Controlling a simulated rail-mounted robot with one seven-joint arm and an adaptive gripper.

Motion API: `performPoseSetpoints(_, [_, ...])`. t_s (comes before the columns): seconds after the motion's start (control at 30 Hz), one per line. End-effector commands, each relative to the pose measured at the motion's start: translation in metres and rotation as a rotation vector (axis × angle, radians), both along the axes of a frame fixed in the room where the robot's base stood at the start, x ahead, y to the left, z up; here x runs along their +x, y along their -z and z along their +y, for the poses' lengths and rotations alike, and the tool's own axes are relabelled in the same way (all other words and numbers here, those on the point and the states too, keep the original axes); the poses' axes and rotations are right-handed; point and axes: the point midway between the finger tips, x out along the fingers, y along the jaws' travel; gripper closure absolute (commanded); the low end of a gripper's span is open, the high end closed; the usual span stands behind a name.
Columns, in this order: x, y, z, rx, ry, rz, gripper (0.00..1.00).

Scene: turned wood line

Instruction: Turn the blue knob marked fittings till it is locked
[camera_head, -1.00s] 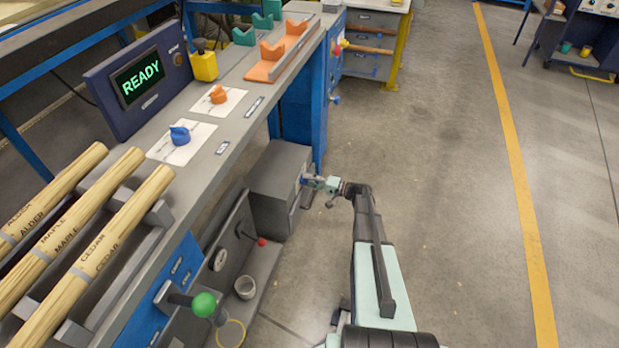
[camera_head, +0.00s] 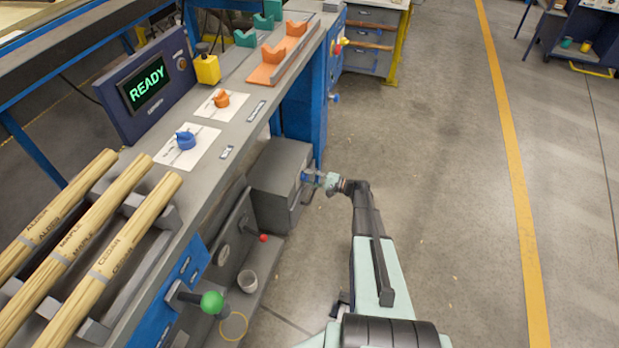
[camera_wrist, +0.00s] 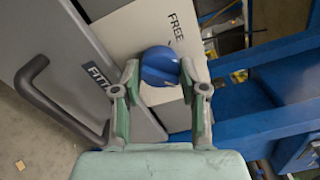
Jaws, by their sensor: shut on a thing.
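The blue knob (camera_wrist: 160,66) sits on a pale plate (camera_wrist: 140,30) with the word FREE beside it. A partly hidden label starting FITT (camera_wrist: 97,77) is on the grey cabinet front. My gripper (camera_wrist: 159,72) is shut on the blue knob, one finger on each side. The knob's pointer and any locked mark are hidden or cannot be made out. In the head view my gripper (camera_head: 318,178) is at the front of the low grey cabinet (camera_head: 275,165) under the bench, and the knob is a small blue spot there.
A dark handle (camera_wrist: 38,85) projects from the cabinet front left of my gripper. Blue frame beams (camera_wrist: 260,125) lie to the right. On the bench are another blue knob (camera_head: 186,140), an orange knob (camera_head: 221,98) and a READY screen (camera_head: 147,84). Open floor (camera_head: 430,150) lies right.

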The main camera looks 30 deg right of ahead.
Motion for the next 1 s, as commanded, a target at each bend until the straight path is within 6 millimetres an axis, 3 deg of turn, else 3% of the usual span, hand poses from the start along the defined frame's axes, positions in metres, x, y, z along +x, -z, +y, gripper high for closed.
performPoseSetpoints(0.17, [0.001,0.0,0.001,0.001,-0.002,-0.001,0.92])
performPoseSetpoints(0.2, [0.001,0.0,0.001,0.001,-0.002,-0.001,0.51])
performPoseSetpoints(0.27, [0.001,0.0,0.001,0.001,-0.002,-0.001,0.32])
performPoseSetpoints(0.67, [-0.003,0.0,-0.003,-0.001,0.0,-0.001,0.32])
performPoseSetpoints(1.0, [-0.039,0.0,-0.04,-0.001,0.002,-0.001,0.32])
